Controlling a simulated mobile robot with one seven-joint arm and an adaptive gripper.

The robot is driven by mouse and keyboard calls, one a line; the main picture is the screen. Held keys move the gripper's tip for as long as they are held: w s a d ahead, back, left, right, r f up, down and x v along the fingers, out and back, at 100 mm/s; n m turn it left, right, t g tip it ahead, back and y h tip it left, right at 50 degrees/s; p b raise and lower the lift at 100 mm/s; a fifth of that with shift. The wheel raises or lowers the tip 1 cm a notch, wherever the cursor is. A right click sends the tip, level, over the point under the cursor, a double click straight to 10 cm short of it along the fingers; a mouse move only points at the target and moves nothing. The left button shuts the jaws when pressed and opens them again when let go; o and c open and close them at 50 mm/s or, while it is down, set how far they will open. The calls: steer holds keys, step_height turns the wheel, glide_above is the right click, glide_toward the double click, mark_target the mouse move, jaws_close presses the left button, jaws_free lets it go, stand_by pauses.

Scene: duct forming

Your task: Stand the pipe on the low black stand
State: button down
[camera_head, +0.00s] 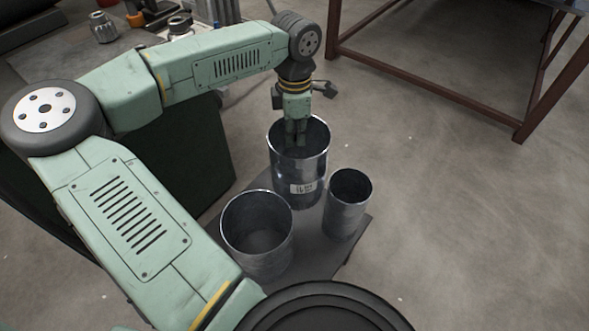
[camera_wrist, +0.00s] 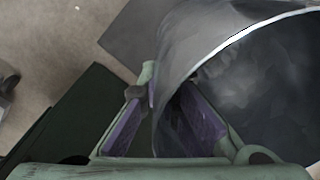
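A tall grey metal pipe (camera_head: 299,172) with a white label stands upright at the back of the group in the head view. My gripper (camera_head: 296,140) points down at its top, with the fingers at the rim. In the wrist view, the purple-padded fingers of my gripper (camera_wrist: 168,105) straddle the pipe wall (camera_wrist: 195,45), one outside and one inside. I cannot tell whether they press on the wall. The low dark stand (camera_head: 310,255) shows below the pipes. The labelled pipe's base is partly hidden, and I cannot tell whether it touches the stand.
A wide pipe (camera_head: 257,235) stands at the front left of the stand, and a narrower one (camera_head: 347,205) at the right. A dark green box (camera_head: 205,160) is on the left. A brown-framed table (camera_head: 440,85) stands at the back right. Open floor lies right.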

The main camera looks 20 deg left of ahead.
step_height(320, 180, down, 13)
steer(key=shift+r, duration=0.15)
stand_by(0.4)
steer(key=c, duration=2.3)
jaws_free()
steer(key=o, duration=0.5)
step_height(320, 180, up, 12)
steer(key=shift+r, duration=0.1)
